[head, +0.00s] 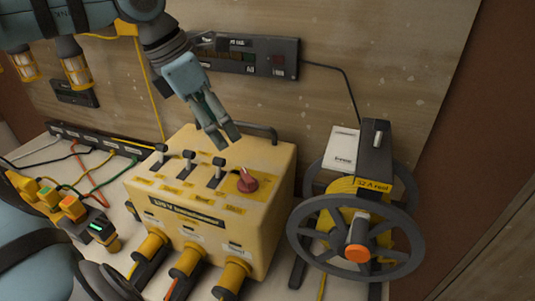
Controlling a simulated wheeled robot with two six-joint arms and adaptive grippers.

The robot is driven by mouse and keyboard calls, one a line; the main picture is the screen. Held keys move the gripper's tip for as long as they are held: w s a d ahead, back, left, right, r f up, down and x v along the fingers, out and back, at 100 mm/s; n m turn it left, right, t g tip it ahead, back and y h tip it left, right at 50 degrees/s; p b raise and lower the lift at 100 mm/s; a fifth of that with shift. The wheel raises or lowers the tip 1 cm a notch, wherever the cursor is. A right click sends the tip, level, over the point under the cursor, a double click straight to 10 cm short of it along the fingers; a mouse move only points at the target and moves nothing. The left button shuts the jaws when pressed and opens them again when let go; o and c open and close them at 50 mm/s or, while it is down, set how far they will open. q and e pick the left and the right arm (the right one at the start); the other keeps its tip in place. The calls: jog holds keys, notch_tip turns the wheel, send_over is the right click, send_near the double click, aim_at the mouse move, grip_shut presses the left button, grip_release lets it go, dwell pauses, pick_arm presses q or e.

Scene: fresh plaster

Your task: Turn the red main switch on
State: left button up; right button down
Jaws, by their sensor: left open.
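The red main switch (248,182) is a round red knob with a small raised pointer, on a dark and yellow plate at the right of the sloped top of a yellow transformer box (210,226). Its pointer seems to lean to the upper left; I cannot read its markings. My left gripper (225,139) reaches down from the upper left and is open and empty. Its fingertips are above the rear of the box, up and left of the red switch and apart from it in the picture. My right gripper is not in view.
Several black toggle levers (189,158) stand left of the red switch. Yellow sockets (232,276) line the box front. A cable reel (356,225) stands close on the right. A black panel (250,57) hangs on the wall behind. A power strip (95,140) lies at left.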

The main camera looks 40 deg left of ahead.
pick_arm(q)
jog(key=b, duration=0.1)
send_near(246, 175)
jog(key=f, duration=0.3)
jog(key=shift+d+f, duration=0.1)
jog(key=shift+d, duration=0.2)
jog(key=w+f, duration=0.2)
jog(key=f, duration=0.1)
jog(key=w+f, duration=0.1)
jog(key=shift+w+d+f, duration=0.15)
jog(key=shift+d+f, duration=0.25)
jog(key=shift+w+f, duration=0.15)
jog(key=shift+f, duration=0.05)
jog(key=shift+s+r, duration=0.1)
jog(key=shift+s, duration=0.35)
jog(key=shift+c, duration=0.2)
jog(key=shift+w, duration=0.1)
jog(key=c, duration=1.1)
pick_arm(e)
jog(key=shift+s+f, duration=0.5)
